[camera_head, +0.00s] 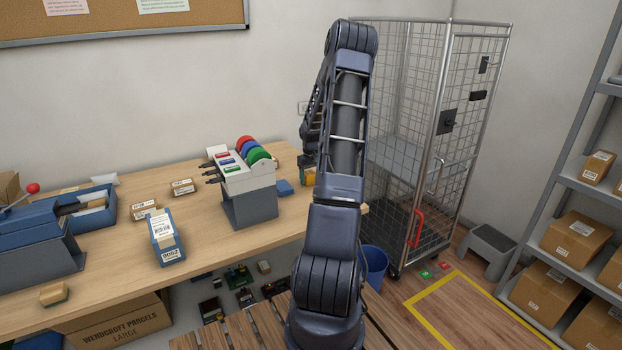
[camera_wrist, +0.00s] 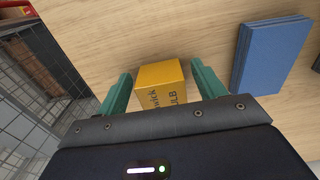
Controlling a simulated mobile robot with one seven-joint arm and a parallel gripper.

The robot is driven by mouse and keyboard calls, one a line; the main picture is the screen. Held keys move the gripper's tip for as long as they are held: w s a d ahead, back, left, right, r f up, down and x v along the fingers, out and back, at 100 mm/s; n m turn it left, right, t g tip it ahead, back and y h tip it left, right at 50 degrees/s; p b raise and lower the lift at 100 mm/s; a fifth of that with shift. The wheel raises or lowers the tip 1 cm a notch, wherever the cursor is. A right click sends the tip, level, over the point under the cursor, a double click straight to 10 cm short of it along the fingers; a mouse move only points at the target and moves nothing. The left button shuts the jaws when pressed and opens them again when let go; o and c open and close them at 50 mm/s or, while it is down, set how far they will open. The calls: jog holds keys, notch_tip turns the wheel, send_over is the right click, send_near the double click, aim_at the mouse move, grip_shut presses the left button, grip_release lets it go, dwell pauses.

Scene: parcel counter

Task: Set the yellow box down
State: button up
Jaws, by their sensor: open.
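The yellow box (camera_wrist: 160,84) stands on the wooden counter in the wrist view, with dark print on the side facing me. My gripper (camera_wrist: 158,92) is open, with one green finger on each side of the box and a visible gap on both sides. The box's lower part is hidden behind the gripper body. In the head view a small part of the yellow box (camera_head: 309,176) shows at the counter's right end, mostly hidden by my arm.
A blue flat stack (camera_wrist: 270,55) lies right of the box in the wrist view. A tape dispenser with coloured rolls (camera_head: 248,180) stands left of my arm. The wire cage trolley (camera_head: 440,130) is beyond the counter's right end. Bare counter (camera_head: 215,240) lies in front.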

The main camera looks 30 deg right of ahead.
aim_at(311, 174)
notch_tip(311, 174, up, 12)
jog(key=s+a+r+h, duration=0.1)
jog(key=s+a+r, duration=0.5)
jog(key=a+r, duration=0.45)
jog(key=s+a+r+t, duration=0.2)
jog(key=s+a+r, duration=0.4)
jog(key=s+a, duration=0.35)
jog(key=s+a+t, duration=0.1)
jog(key=s+a, duration=0.2)
jog(key=s, duration=0.4)
jog(key=s+a+r, duration=0.1)
jog(key=s+a, duration=0.3)
jog(key=s, duration=0.3)
jog(key=s+a+t+y, duration=0.1)
jog(key=s+a, duration=0.2)
jog(key=s, duration=0.4)
jog(key=shift+a+r+t, duration=0.15)
jog(key=shift+r+t, duration=0.15)
jog(key=shift+r, duration=0.1)
